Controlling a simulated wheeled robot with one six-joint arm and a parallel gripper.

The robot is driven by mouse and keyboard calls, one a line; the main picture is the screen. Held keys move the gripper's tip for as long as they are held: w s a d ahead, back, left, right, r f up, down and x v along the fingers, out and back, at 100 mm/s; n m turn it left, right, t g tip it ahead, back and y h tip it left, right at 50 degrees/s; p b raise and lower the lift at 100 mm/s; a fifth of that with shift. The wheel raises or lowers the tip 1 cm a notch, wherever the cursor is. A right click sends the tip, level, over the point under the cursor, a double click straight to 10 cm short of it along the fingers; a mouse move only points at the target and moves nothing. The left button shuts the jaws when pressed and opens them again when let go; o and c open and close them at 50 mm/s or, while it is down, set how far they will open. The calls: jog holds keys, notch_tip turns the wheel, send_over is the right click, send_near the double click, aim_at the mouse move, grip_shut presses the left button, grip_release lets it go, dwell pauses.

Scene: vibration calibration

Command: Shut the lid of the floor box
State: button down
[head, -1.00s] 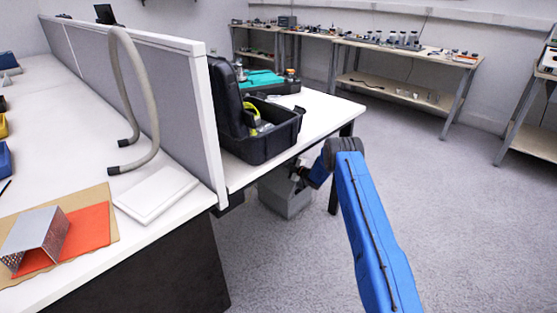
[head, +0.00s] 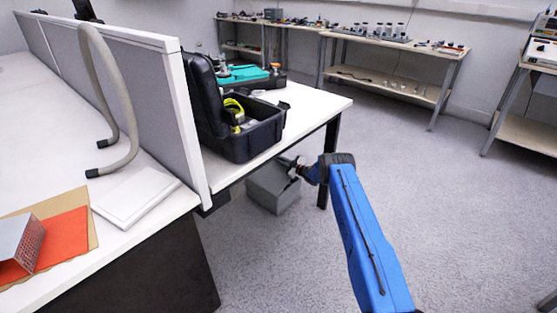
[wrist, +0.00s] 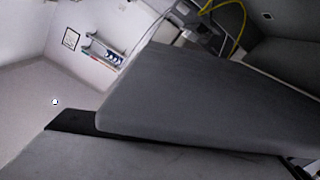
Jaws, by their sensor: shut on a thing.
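The floor box (head: 272,192) is a grey box on the carpet beneath the white table in the head view. My gripper (head: 293,167) is at its upper right side, small and partly dark there. It is shut on the box's lid, but the exact grip is hard to make out. In the wrist view a large grey panel (wrist: 210,100), which looks like the lid, stands tilted close to the camera. A flat grey surface (wrist: 150,155) lies below it. How far the lid is open is not clear.
The white table (head: 310,108) overhangs the box, with a dark leg (head: 329,160) close to my arm. An open black case (head: 250,140) stands on the table. A grey partition (head: 115,90) is at left. The carpet (head: 420,190) to the right is clear.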

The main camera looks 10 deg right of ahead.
jog(key=shift+d+f, duration=0.2)
jog(key=shift+f, duration=0.05)
jog(key=c, duration=1.8)
grip_release()
jog(key=shift+c, duration=0.2)
jog(key=shift+r, duration=0.2)
notch_tip(320, 180, up, 10)
jog(key=shift+f, duration=0.15)
